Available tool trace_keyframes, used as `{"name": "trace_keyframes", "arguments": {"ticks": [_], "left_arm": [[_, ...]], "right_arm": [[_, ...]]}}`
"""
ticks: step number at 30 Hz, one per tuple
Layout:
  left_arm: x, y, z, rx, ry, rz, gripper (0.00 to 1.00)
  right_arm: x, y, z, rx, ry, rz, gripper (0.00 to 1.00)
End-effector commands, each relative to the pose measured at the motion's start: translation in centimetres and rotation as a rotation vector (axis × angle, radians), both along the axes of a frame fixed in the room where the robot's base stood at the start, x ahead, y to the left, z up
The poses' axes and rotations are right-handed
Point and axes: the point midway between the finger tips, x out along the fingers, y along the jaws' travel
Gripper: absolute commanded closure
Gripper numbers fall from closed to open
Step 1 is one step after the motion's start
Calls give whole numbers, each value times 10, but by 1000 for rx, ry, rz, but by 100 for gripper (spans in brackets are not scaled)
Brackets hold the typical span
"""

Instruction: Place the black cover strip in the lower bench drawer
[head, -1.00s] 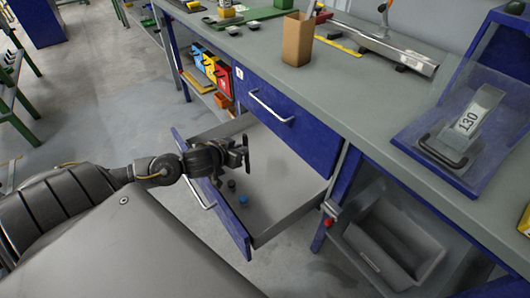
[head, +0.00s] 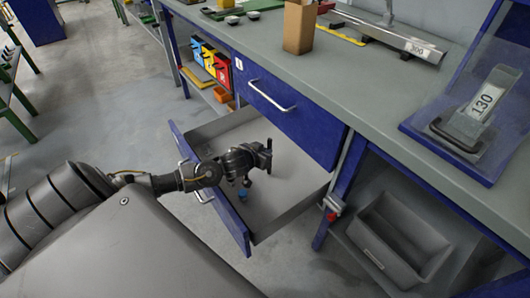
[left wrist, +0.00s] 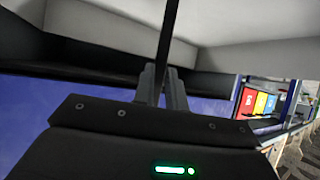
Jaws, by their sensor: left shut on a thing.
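The lower bench drawer (head: 282,205) is pulled open, its blue front facing my left arm. My left gripper (head: 264,157) is over the drawer's inside, beyond the front panel. It is shut on the black cover strip, which shows in the left wrist view (left wrist: 169,35) as a thin dark bar rising from between the fingers (left wrist: 162,88). In the head view the strip is small and hard to tell from the dark gripper. Whether it touches the drawer bottom cannot be told. My right gripper is not in view.
A small blue piece (head: 243,193) and a dark one lie in the drawer near its front. The closed upper drawer (head: 290,120) with its handle is above. A grey bin (head: 400,235) stands on the shelf to the right. A cardboard holder (head: 299,28) stands on the bench top.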

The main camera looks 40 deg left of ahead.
Motion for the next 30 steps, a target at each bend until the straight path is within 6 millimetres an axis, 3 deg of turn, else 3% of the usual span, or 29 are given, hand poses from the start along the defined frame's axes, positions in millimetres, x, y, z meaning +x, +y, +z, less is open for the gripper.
{"name": "trace_keyframes", "arguments": {"ticks": [13, 14, 18, 30], "left_arm": [[0, 0, -8, -1, 0, 1, 100], [0, 0, -7, -1, -1, 1, 83], [0, 0, -7, 0, 0, 0, 65], [-6, -1, 0, -1, 0, -1, 65]], "right_arm": [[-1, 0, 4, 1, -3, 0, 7], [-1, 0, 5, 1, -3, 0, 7], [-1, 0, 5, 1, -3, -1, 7], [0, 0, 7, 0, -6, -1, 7]]}}
